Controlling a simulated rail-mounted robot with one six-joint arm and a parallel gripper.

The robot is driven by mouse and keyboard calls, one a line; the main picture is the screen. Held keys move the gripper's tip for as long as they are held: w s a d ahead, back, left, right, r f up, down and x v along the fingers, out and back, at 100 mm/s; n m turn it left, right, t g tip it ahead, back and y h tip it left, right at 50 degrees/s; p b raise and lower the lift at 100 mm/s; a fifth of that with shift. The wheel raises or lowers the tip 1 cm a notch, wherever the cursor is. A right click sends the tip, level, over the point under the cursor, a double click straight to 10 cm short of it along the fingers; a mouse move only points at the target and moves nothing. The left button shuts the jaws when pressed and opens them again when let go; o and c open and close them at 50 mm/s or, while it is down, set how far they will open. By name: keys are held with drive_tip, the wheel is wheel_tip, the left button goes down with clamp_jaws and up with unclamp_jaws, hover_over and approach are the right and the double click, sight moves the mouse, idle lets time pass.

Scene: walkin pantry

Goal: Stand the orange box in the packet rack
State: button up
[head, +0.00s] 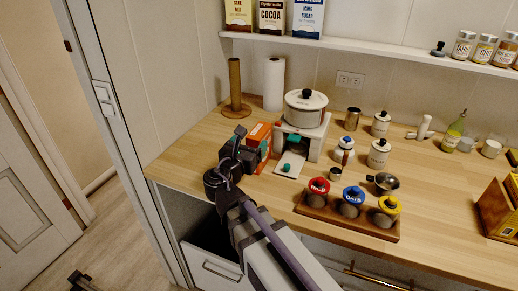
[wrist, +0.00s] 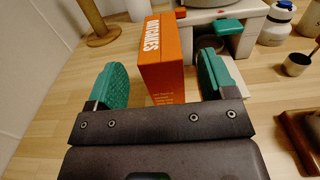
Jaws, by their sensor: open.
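The orange box (head: 259,134), with white lettering, stands upright on the wooden counter beside the white scale. In the wrist view the orange box (wrist: 165,62) is between the two teal fingers of my gripper (wrist: 162,72). The fingers are open, with counter showing between the box and each finger. In the head view my gripper (head: 247,152) is at the near side of the box and hides its lower part. A wooden holder (head: 495,212) with yellow contents, cut off at the right edge, may be the packet rack; I cannot tell for sure.
The white scale (head: 312,138) with a pot on top stands close to the box's right. A paper roll (head: 274,84) and wooden stand (head: 236,92) are behind. A wooden tray (head: 330,214) of lidded jars is at the front. Counter right of the jars is clear.

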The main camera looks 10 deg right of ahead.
sight(257, 133)
drive_tip(key=x, duration=0.5)
drive_tip(key=shift+d, duration=0.1)
clamp_jaws()
idle(0.5)
